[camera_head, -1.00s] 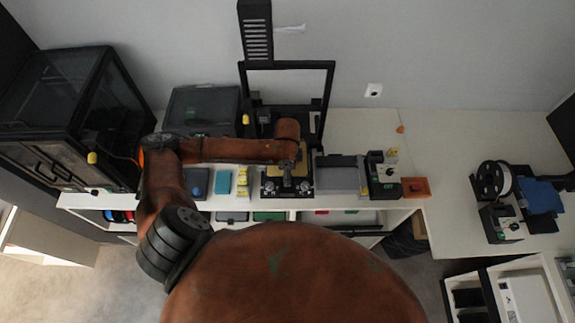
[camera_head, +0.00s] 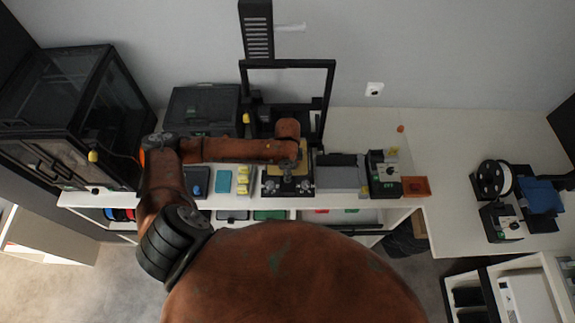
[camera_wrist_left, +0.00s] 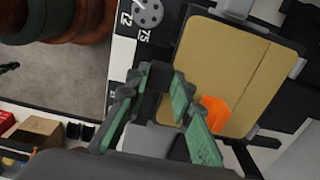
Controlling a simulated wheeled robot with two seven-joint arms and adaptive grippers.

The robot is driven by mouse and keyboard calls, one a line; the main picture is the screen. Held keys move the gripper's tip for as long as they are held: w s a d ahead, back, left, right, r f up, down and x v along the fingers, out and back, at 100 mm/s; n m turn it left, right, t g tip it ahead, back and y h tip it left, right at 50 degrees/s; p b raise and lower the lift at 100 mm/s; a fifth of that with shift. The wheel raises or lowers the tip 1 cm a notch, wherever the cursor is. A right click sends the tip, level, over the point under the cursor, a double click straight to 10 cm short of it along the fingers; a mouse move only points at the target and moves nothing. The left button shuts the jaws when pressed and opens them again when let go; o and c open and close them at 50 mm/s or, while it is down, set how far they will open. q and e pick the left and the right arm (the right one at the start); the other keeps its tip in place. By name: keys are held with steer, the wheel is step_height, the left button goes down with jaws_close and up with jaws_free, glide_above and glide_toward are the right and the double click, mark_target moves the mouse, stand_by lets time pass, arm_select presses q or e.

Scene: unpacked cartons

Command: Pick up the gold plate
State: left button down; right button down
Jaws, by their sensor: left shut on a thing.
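The gold plate (camera_wrist_left: 225,65) lies on the dark bed of the open-frame printer, with an orange piece (camera_wrist_left: 214,112) on it near my fingers. In the head view the plate (camera_head: 277,158) shows only partly, beneath my left arm. My left gripper (camera_wrist_left: 160,88) is at the plate's near edge, its green-padded fingers shut on the plate. The exact contact is hidden by the fingers. My right gripper is not in view.
The printer frame (camera_head: 329,105) rises behind the plate. A grey machine (camera_head: 342,174) and a black-and-white control box (camera_head: 384,175) stand to the right. Yellow blocks (camera_head: 243,180) and a teal box (camera_head: 223,181) lie to the left. The white counter is clear farther right (camera_head: 445,150).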

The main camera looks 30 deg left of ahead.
arm_select(q)
steer(key=shift+r, duration=0.1)
steer(key=shift+r+b, duration=0.3)
steer(key=shift+r, duration=0.5)
steer(key=s+d+r+p, duration=0.7)
steer(key=s+d+r, duration=0.1)
steer(key=s+r, duration=0.3)
steer(key=shift+s+r+p, duration=0.15)
steer(key=shift+s+p, duration=0.05)
steer(key=shift+p, duration=0.15)
stand_by(0.3)
